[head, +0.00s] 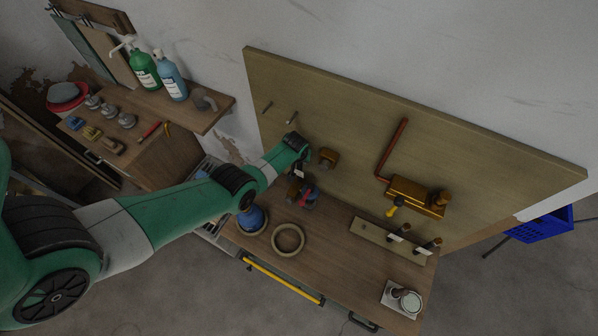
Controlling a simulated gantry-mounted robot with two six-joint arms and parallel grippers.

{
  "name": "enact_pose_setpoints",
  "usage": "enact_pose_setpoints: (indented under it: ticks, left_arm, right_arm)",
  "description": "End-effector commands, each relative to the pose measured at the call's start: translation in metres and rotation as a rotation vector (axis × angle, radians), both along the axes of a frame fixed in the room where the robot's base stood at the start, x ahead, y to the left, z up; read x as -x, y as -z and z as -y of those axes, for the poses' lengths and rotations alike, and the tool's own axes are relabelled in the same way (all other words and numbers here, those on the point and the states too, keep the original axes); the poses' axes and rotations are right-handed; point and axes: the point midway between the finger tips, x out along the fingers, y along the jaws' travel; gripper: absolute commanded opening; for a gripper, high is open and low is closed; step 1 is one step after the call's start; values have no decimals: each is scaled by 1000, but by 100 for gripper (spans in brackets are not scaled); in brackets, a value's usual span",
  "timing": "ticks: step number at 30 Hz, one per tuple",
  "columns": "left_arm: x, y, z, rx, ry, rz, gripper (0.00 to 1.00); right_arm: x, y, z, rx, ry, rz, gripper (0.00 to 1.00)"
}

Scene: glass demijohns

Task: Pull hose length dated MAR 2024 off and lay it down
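Two short dark hose pieces with pale labels stand on a light wooden strip (362,236) at the right of the bench: one hose length (402,232) left of the other hose length (431,245). The label writing is too small to read, so I cannot tell which is dated MAR 2024. My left gripper (304,199) is over the back left of the bench, apart from both hose pieces. Its fingers are too small and dark to show whether they are open or hold something. My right gripper is not in view.
The bench (335,268) has a beige ring (288,239), a blue funnel-like thing (252,219) and a white pad with a round container (405,299). A brass fitting (417,195) and red pipe (393,150) are on the backboard (330,95). Bare bench lies in front of the strip.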

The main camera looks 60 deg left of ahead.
Motion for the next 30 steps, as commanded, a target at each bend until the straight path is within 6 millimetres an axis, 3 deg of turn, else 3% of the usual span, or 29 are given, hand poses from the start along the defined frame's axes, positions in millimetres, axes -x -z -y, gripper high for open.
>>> enact_pose_setpoints:
  ticks: [30]
  left_arm:
    - [0, -9, 0, 0, 0, 0, 0]
  right_arm:
    - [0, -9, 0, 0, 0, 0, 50]
